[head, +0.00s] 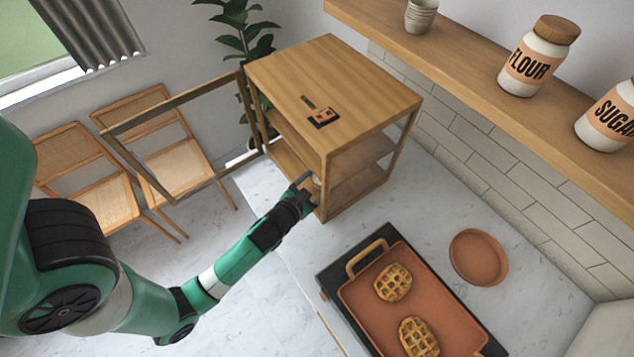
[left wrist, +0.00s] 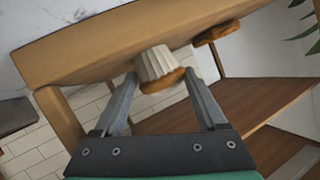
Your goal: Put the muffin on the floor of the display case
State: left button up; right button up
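A muffin (left wrist: 157,66) in a pale pleated wrapper with a brown top shows in the left wrist view, which looks upside down. My left gripper (left wrist: 160,78) has a finger on each side of it and appears shut on it. The muffin overlaps the front edge of a wooden board (left wrist: 100,48) of the display case; I cannot tell whether it touches the board. In the head view my left gripper (head: 303,182) is at the open front of the wooden display case (head: 335,85), low at its near corner. The muffin is mostly hidden there. My right gripper is out of view.
The case's framed door (head: 187,97) stands open to the left. Another brown baked item (left wrist: 216,32) shows beyond the board edge. A tray (head: 362,295) with waffles (head: 393,282) and an empty round plate (head: 478,257) lie on the counter. A shelf with jars runs at the upper right.

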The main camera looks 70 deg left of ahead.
pick_arm(q)
jog(key=shift+r, duration=0.15)
jog(key=shift+s+d+r, duration=0.1)
jog(key=shift+s+d, duration=0.05)
jog(key=v, duration=1.1)
jog(key=shift+s+d+r, duration=0.1)
jog(key=shift+s+d, duration=0.1)
